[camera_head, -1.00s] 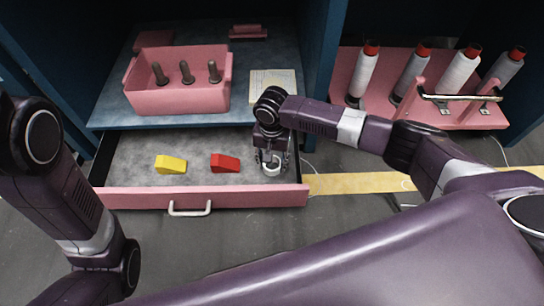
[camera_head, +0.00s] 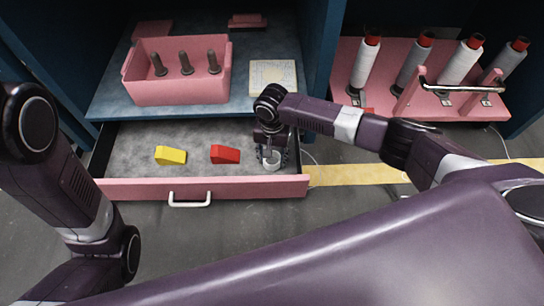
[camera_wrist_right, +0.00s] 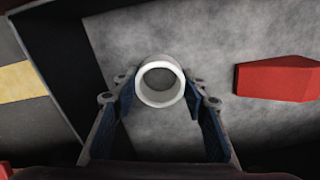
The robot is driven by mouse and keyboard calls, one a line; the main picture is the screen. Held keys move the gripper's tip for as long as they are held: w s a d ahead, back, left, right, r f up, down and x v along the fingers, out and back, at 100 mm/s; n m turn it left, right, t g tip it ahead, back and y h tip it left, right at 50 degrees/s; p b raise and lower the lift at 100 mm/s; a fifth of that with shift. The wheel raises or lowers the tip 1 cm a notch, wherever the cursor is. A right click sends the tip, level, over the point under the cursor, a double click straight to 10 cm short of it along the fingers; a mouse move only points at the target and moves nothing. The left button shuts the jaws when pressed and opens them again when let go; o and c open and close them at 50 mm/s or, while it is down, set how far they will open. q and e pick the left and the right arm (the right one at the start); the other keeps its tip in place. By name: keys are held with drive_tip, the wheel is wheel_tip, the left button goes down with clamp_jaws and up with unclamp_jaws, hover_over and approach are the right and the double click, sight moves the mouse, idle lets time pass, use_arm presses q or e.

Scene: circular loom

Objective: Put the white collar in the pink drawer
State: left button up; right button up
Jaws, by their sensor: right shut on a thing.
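The pink drawer (camera_head: 247,187) is pulled open below the blue cabinet shelf, with a grey inside and a white handle. The white collar (camera_wrist_right: 160,81) is a short ring between the fingers of my right gripper (camera_wrist_right: 160,98). In the head view the collar (camera_head: 271,161) and the right gripper (camera_head: 271,152) are over the right end of the drawer's inside, behind its front panel. The right gripper is shut on the collar. I cannot tell whether the collar touches the drawer floor. My left arm is at the left edge; its gripper is out of view.
A yellow block (camera_head: 171,155) and a red block (camera_head: 225,153) lie in the drawer, left of my right gripper. A pink box with dark pegs (camera_head: 178,86) and a paper sheet (camera_head: 273,77) are on the shelf. A pink rack (camera_head: 433,102) holds several white spools at right.

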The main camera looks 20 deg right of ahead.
sight(272, 164)
drive_tip(key=shift+f, duration=0.15)
drive_tip(key=o, duration=1.4)
wheel_tip(272, 164, up, 12)
